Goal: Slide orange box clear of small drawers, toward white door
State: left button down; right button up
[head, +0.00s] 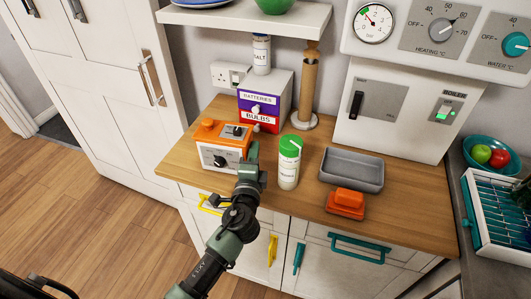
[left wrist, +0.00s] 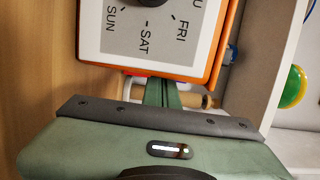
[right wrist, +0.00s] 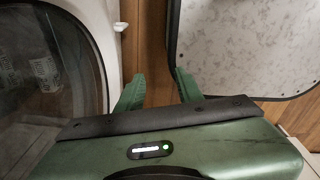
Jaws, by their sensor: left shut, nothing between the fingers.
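The orange box (head: 207,143) stands on the wooden counter, its front carrying a knob and a small dial. In the left wrist view the orange box (left wrist: 217,55) shows a grey dial face with day names. The small drawers (head: 279,108), labelled BATTERIES and BULBS, stand just behind and right of it. The white door (head: 108,105) is at the left. My left gripper (head: 254,150) is shut and empty at the box's right side; contact is unclear. Its fingers also show in the left wrist view (left wrist: 162,92). My right gripper (right wrist: 158,88) is open and empty, outside the head view.
A green-lidded container (head: 289,163) stands close right of my left gripper. A grey tray (head: 351,170) and a red-orange butter-dish-like object (head: 346,204) lie further right. A wooden grinder (head: 309,85) stands behind. The counter left of the box is clear up to its edge.

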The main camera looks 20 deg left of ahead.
aim_at(214, 141)
pick_arm(q)
jog(key=a, duration=1.2)
jog(key=shift+w+a, duration=0.25)
jog(key=shift+a, duration=0.05)
